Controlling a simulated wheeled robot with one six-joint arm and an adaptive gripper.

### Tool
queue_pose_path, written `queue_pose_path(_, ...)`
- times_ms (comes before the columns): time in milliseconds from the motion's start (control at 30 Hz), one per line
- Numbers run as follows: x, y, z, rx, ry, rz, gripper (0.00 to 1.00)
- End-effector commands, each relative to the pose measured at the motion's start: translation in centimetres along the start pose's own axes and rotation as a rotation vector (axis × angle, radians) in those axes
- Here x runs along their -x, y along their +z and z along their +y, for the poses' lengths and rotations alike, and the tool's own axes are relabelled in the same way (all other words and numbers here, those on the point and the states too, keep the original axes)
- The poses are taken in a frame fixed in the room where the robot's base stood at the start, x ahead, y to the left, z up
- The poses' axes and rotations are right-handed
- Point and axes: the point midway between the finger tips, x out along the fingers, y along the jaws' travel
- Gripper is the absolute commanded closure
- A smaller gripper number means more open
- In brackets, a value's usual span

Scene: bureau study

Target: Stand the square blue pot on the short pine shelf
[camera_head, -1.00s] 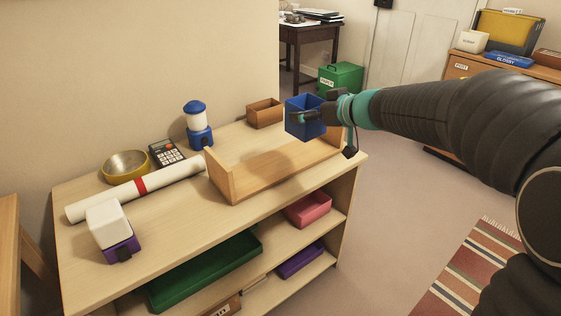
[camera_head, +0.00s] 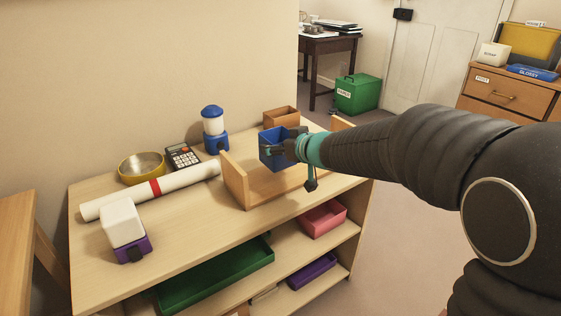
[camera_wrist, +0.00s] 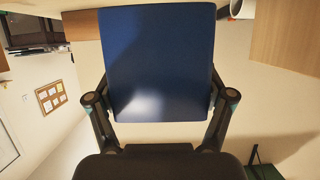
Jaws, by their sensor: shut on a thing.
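The square blue pot (camera_head: 271,141) is held in my gripper (camera_head: 284,149). It is over the short pine shelf (camera_head: 236,182), a low trough with upright end boards on the bench top. The pot hides part of the trough's floor and back. I cannot tell whether its underside touches the shelf. In the wrist view the blue pot (camera_wrist: 158,60) fills the upper middle, with a finger of my gripper (camera_wrist: 160,88) shut against each side. The right end board is partly hidden by my arm.
Behind the shelf stands a small wooden box (camera_head: 280,117). To its left are a blue-and-white lantern-like jar (camera_head: 213,128), a calculator (camera_head: 183,157), a brass bowl (camera_head: 141,167), a white roll (camera_head: 150,190) and a white-and-purple block (camera_head: 124,225). Trays fill the lower shelves. The front bench top is clear.

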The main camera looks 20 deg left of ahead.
Motion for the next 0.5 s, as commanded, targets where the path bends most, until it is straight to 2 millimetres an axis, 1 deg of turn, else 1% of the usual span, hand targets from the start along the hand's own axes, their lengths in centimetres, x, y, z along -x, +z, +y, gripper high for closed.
queue_pose_path(133, -0.5, 1.0, -0.1, 0.000, 0.000, -0.001, 0.57)
queue_pose_path(333, -1.6, 3.6, 0.0, -0.001, 0.000, -0.001, 0.57)
queue_pose_path(400, -1.6, 3.9, 0.0, 0.000, 0.000, 0.000, 0.57)
queue_pose_path(500, -1.6, 3.7, 0.0, 0.000, 0.000, 0.001, 0.57)
